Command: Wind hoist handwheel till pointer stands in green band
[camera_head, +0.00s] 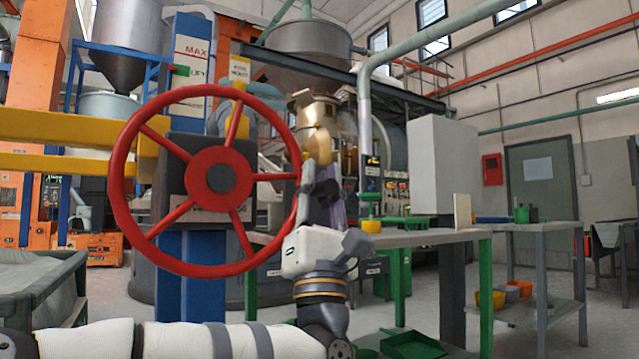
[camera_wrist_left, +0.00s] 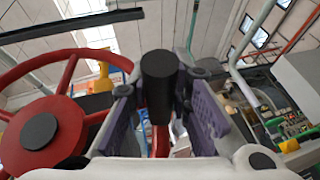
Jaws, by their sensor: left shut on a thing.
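The red handwheel (camera_head: 220,178) with a dark hub stands upright at left centre in the head view, on a dark housing above a blue post. Its rim and hub (camera_wrist_left: 40,131) show at the left of the wrist view. My left gripper (camera_head: 318,185) is at the wheel's right rim. In the wrist view its fingers (camera_wrist_left: 160,115) are shut around a black cylindrical handle (camera_wrist_left: 159,78). Behind the wheel's top is a blue-and-white scale board (camera_head: 193,60) marked MAX, with a small green piece (camera_head: 181,70) at its left edge. I cannot clearly make out the pointer's position against a green band.
A yellow beam (camera_head: 60,128) runs behind the wheel on the left. A green-legged workbench (camera_head: 430,238) stands to the right. Open floor shows between benches.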

